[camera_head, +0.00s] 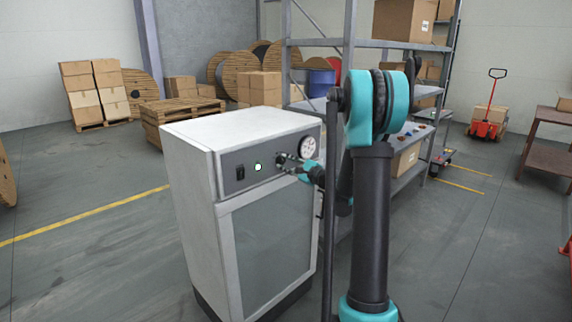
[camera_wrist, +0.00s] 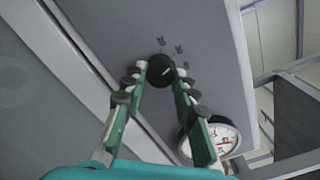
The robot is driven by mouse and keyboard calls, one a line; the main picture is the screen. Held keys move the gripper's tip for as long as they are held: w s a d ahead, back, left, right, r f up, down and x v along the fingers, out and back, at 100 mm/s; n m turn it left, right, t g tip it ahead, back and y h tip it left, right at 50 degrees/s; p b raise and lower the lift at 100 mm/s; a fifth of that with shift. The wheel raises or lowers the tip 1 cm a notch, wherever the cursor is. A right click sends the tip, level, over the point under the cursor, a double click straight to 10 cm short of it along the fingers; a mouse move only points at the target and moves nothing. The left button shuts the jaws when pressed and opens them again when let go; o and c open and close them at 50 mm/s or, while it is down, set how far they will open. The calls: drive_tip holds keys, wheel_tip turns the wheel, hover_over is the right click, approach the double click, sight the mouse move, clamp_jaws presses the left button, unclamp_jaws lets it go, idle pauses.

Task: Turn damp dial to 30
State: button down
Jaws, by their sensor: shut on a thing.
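The damp dial is a round black knob (camera_wrist: 160,70) with a pale pointer line, on the grey front panel (camera_head: 236,165) of the white cabinet (camera_head: 232,128). In the wrist view, my gripper (camera_wrist: 160,74) has a finger on each side of the knob and is shut on it. In the head view, my gripper (camera_head: 282,160) reaches the panel from the right and mostly covers the knob (camera_head: 280,159). Small dark marks show on the panel beside the knob; I cannot read them, nor the dial's setting.
A white gauge (camera_head: 308,147) sits right of the knob and shows close to a finger in the wrist view (camera_wrist: 214,138). Left are a lit green lamp (camera_head: 258,167) and a black switch (camera_head: 240,173). A metal shelf (camera_head: 345,42) stands behind; floor at left is free.

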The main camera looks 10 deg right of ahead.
drive_tip(key=c, duration=1.2)
unclamp_jaws()
drive_tip(key=shift+d, duration=0.1)
drive_tip(key=v, duration=1.2)
